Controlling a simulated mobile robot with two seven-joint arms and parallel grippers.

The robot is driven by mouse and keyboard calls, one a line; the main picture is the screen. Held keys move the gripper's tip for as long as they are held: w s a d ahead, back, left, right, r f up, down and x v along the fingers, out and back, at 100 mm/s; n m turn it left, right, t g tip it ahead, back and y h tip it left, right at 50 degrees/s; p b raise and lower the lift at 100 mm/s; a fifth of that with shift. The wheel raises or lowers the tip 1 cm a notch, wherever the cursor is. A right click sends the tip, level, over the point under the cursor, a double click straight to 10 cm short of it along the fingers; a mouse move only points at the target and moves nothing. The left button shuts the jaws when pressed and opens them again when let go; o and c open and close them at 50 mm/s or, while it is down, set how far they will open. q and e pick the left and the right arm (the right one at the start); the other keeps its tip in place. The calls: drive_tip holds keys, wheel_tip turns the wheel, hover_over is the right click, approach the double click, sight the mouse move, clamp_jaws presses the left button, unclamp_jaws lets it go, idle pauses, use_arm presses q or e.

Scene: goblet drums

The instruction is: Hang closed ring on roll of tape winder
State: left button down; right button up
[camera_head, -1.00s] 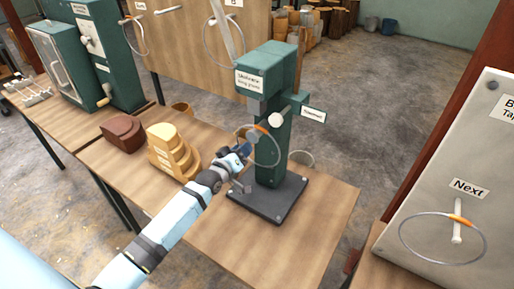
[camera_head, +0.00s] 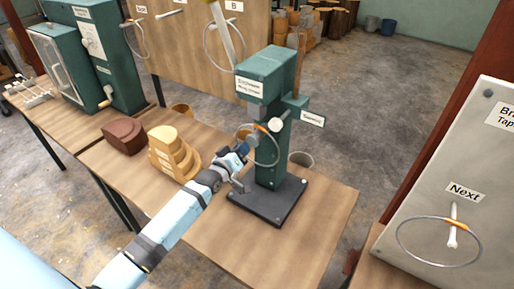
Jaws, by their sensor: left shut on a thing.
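The tape winder (camera_head: 272,150) is a green machine on a dark base plate, with signs on its head and side. A pale round roll (camera_head: 275,125) sticks out from its column. My left gripper (camera_head: 243,150) is shut on a thin grey ring (camera_head: 278,155) with an orange patch at its top. The ring stands upright in front of the column. The roll appears near the ring's upper right edge; I cannot tell whether it passes through the ring or touches it. My right gripper is not in view.
Yellow stepped blocks (camera_head: 172,155) and a brown block (camera_head: 122,137) sit on the wooden table (camera_head: 290,245) left of the winder. Another orange-patched ring (camera_head: 400,253) hangs on the peg of the "Next" board (camera_head: 475,130) at right. A ring (camera_head: 206,57) hangs on the back board.

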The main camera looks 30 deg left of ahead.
use_arm(q)
drive_tip(key=shift+r, duration=0.25)
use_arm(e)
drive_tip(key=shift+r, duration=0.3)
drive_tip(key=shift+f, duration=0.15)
use_arm(q)
drive_tip(key=shift+s+a+p, duration=0.5)
drive_tip(key=shift+s+p, duration=2.2)
drive_tip(key=shift+s, duration=3.85)
drive_tip(key=s+r, duration=0.5)
drive_tip(key=r, duration=0.1)
drive_tip(key=shift+a, duration=0.2)
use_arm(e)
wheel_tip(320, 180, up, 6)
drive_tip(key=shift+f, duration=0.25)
use_arm(q)
drive_tip(key=shift+w, duration=0.1)
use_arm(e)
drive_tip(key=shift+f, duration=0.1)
use_arm(q)
drive_tip(key=shift+d, duration=0.1)
